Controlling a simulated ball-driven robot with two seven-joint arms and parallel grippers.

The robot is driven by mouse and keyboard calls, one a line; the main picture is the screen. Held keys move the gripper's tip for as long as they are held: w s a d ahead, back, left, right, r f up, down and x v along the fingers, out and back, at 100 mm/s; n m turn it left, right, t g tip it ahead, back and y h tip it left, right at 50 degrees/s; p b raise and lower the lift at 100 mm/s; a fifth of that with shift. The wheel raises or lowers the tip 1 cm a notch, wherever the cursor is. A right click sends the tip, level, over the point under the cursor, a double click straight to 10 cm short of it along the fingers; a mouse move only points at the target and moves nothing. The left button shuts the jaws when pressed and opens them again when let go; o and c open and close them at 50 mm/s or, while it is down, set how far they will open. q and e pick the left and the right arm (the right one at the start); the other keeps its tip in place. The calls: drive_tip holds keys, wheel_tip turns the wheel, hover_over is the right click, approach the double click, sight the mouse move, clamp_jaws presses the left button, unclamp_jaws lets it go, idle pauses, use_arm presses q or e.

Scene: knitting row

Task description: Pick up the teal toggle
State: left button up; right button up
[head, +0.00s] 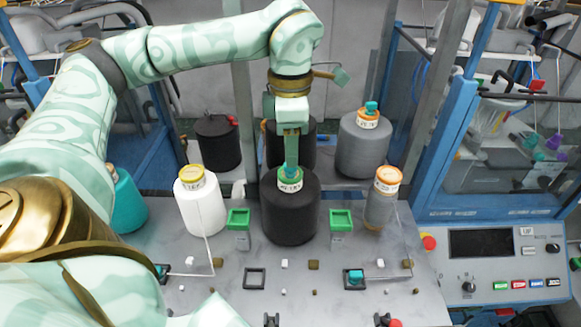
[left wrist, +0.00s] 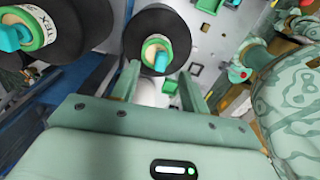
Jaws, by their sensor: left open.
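A teal toggle (left wrist: 161,61) stands in the core at the top of a black yarn cone (head: 290,215), inside a green-and-white ring label (head: 290,184). My left gripper (head: 291,158) points down right over this cone top. In the left wrist view the open fingers (left wrist: 159,76) lie on either side of the toggle, with no visible grip on it. In the head view the fingers mostly hide this toggle. Similar teal pieces show on the grey cone (head: 365,148) at the back right and in a square holder (head: 355,278) at the front. My right gripper is out of view.
A white cone (head: 202,208) and a smaller grey cone (head: 381,205) flank the black one. Green boxes (head: 238,222) stand close on both sides. A control panel (head: 495,262) is at the right. Thin yarn lines rise near the outer cones.

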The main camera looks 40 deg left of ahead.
use_arm(q)
wheel_tip(320, 180, down, 4)
drive_tip(key=shift+f+p, duration=0.25)
drive_tip(key=shift+p, duration=0.1)
drive_tip(key=c, duration=0.9)
clamp_jaws()
drive_tip(key=shift+r, duration=0.1)
drive_tip(key=shift+r, duration=0.25)
wheel_tip(320, 180, up, 3)
drive_tip(key=shift+d+f+b, duration=0.1)
drive_tip(key=shift+f+b, duration=0.1)
drive_tip(key=shift+b, duration=0.45)
drive_tip(key=s+d+r+b, duration=0.1)
drive_tip(key=s+d+r, duration=0.1)
drive_tip(key=d+r, duration=0.3)
drive_tip(key=s+d+r+b, duration=0.2)
drive_tip(key=d+r, duration=0.3)
drive_tip(key=d, duration=0.3)
drive_tip(key=shift+s, duration=0.8)
